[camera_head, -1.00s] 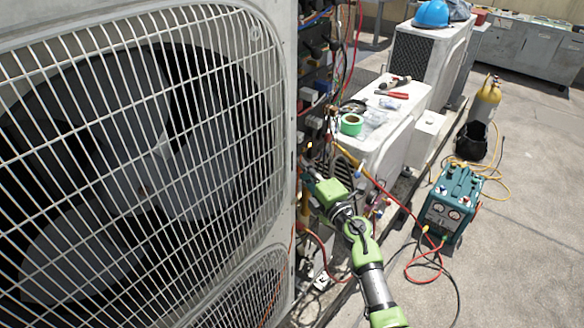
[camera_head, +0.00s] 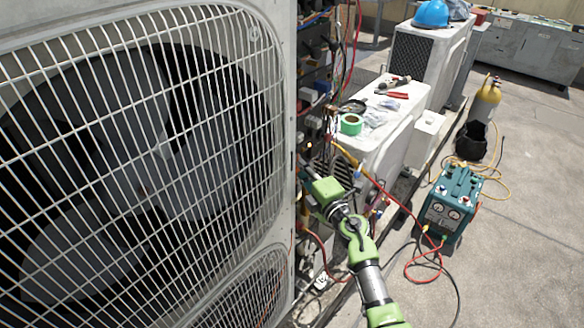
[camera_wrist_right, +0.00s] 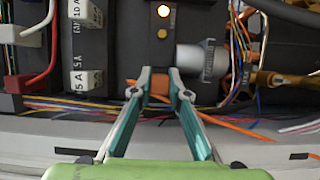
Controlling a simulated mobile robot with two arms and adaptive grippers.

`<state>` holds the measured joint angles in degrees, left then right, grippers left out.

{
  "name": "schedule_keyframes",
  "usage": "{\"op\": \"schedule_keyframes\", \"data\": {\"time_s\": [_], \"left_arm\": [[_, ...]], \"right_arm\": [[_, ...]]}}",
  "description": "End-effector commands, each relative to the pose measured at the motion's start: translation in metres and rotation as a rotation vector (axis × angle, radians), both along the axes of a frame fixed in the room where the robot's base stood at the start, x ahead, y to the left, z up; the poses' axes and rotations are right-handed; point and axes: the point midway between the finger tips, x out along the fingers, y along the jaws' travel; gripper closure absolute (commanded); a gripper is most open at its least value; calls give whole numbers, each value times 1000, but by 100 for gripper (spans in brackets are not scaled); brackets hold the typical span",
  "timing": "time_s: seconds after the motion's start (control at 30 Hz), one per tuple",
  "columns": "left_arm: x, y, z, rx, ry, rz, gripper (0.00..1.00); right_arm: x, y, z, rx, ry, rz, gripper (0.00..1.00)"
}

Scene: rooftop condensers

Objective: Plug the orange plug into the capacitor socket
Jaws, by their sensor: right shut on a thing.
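In the right wrist view, an orange plug (camera_wrist_right: 159,86) sits between the fingertips of my right gripper (camera_wrist_right: 160,80), which is shut on it. The fingertips hide its sides. A short grey cylinder (camera_wrist_right: 196,58), perhaps the capacitor, lies just beyond and to the right of the plug. A lit round opening (camera_wrist_right: 163,11) shows above on the dark panel; I cannot tell whether it is the socket. In the head view my right gripper (camera_head: 304,172) reaches into the wiring side of the large condenser, and the plug is too small to make out there. My left gripper is not in view.
The large condenser's fan grille (camera_head: 150,150) fills the left. Loose wires (camera_wrist_right: 70,103) run below the dark panel, and white terminal blocks (camera_wrist_right: 86,80) stand at left. A red hose (camera_head: 400,205) runs to the teal recovery unit (camera_head: 450,203) on open floor.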

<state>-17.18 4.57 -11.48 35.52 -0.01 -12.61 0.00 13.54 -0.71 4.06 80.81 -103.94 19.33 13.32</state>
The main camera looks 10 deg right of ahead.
Motion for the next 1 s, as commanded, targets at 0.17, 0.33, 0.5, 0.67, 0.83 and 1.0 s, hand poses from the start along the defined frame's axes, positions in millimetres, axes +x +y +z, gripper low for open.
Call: {"op": "schedule_keyframes", "data": {"time_s": [0.17,0.33,0.5,0.67,0.83,1.0], "left_arm": [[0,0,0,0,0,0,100],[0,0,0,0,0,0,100],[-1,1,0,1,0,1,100],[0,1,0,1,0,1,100],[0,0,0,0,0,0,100],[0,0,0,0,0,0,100]], "right_arm": [[1,1,2,1,-3,2,65],[0,1,1,1,-2,1,65],[-3,-1,0,-1,-1,1,65],[-22,-6,-1,-2,0,1,65],[-59,-15,-1,-1,1,0,65],[-91,-23,0,-2,-1,2,65]]}}
